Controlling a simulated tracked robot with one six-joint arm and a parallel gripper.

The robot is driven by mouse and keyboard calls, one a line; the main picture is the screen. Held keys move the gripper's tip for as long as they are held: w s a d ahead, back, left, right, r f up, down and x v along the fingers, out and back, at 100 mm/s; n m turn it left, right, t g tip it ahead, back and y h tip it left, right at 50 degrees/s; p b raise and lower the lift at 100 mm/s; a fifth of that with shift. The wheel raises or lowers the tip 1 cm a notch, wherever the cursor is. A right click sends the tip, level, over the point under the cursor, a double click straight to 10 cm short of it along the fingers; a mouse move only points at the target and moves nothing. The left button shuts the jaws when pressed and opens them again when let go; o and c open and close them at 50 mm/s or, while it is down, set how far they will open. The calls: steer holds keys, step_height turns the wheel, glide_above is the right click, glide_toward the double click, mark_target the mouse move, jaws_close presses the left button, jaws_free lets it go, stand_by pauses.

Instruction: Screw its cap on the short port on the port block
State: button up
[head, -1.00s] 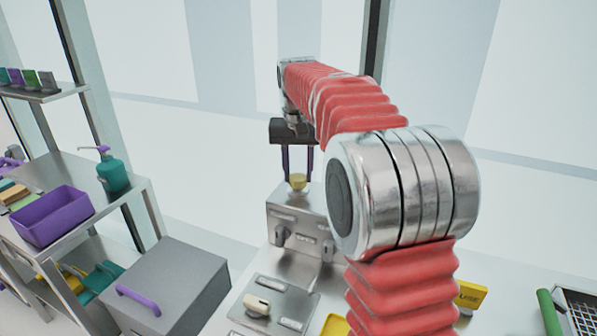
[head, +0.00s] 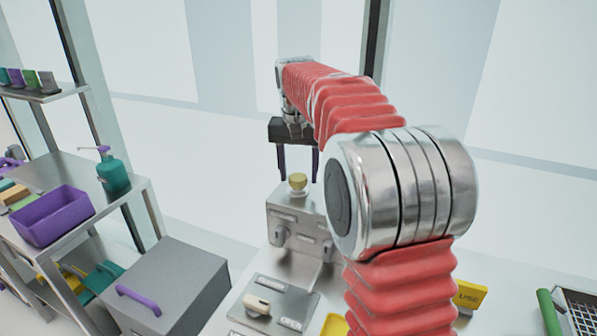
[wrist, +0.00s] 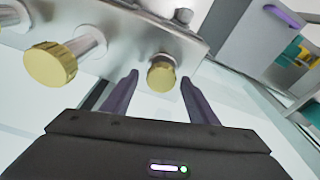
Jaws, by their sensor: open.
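The port block (head: 292,214) is a grey metal block on the bench, with a yellow cap (head: 297,183) on its top. In the wrist view this ridged yellow cap (wrist: 161,77) sits on a short port close to the block's face (wrist: 150,30). My gripper (head: 298,174) is open, with its two dark purple fingers apart. In the wrist view my gripper (wrist: 160,78) has one fingertip on each side of that cap, with gaps between. How far the cap is screwed down cannot be told.
A longer port with a larger-looking yellow cap (wrist: 52,64) stands beside it, and another is cut by the picture edge. A panel with a cream knob (head: 258,306) lies before the block. A grey box (head: 165,285) with a purple handle stands left.

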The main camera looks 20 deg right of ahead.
steer(key=n+y, duration=0.1)
steer(key=n, duration=0.5)
steer(key=shift+n+y, duration=0.5)
steer(key=shift+n, duration=2.8)
steer(key=shift+c, duration=0.4)
steer(key=c, duration=0.8)
steer(key=m+h, duration=0.1)
steer(key=m, duration=0.5)
steer(key=shift+a, duration=0.1)
steer(key=m, duration=0.6)
steer(key=shift+f+m+h, duration=0.1)
steer(key=shift+m+h, duration=0.3)
steer(key=o, duration=0.9)
